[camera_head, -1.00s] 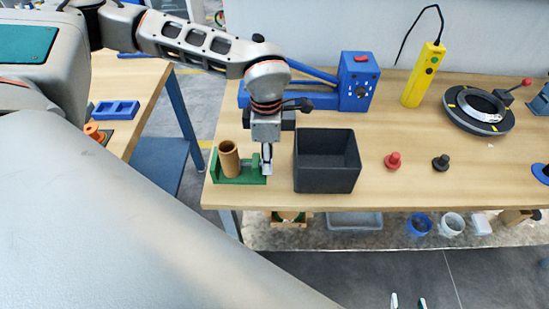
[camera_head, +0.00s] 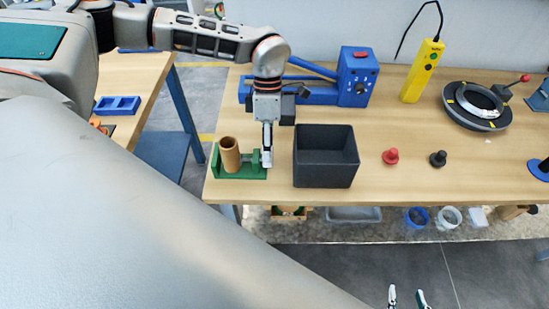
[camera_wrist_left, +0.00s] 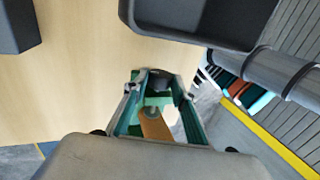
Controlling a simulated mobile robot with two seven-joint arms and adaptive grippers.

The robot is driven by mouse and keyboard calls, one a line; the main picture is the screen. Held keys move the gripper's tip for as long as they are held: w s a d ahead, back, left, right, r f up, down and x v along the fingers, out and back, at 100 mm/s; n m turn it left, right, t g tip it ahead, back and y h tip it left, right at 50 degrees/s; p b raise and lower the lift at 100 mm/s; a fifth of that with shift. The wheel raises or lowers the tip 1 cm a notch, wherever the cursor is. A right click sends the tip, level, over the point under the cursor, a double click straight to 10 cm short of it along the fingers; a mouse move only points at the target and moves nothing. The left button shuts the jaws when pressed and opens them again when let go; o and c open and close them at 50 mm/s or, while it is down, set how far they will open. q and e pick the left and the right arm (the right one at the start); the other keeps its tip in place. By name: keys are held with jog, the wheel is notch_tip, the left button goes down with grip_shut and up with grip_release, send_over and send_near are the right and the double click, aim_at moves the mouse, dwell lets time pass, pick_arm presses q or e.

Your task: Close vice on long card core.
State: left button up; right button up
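The long card core (camera_head: 230,155), a brown tube, stands tilted slightly left at the left end of the green vice (camera_head: 238,175), near the table's left edge. My left gripper (camera_head: 267,160) points down at the vice's right end, seen edge-on. In the left wrist view its fingers (camera_wrist_left: 160,90) look spread apart, with green vice parts and the orange-brown core (camera_wrist_left: 155,125) showing between them. Whether they touch the vice is hard to tell. My right gripper (camera_head: 406,298) shows only two fingertips, apart and empty, at the bottom edge.
A black bin (camera_head: 325,180) stands close to the right of my left gripper. A red knob (camera_head: 390,156) and a black knob (camera_head: 438,158) are further right. A blue machine (camera_head: 355,78), a yellow control box (camera_head: 423,70) and a dark ring (camera_head: 476,107) stand behind.

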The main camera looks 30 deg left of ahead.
pick_arm(q)
jog(key=shift+o, duration=0.5)
jog(key=shift+s, duration=0.1)
jog(key=shift+s+d+t+y, duration=0.1)
jog(key=shift+d+t+y, duration=0.05)
jog(key=shift+t+y, duration=0.3)
jog(key=shift+s+t+b, duration=0.1)
jog(key=shift+t+b, duration=0.2)
jog(key=shift+t, duration=0.05)
jog(key=shift+s+d+t+y+b, duration=0.1)
jog(key=shift+t+y+b, duration=0.45)
jog(key=shift+t, duration=0.15)
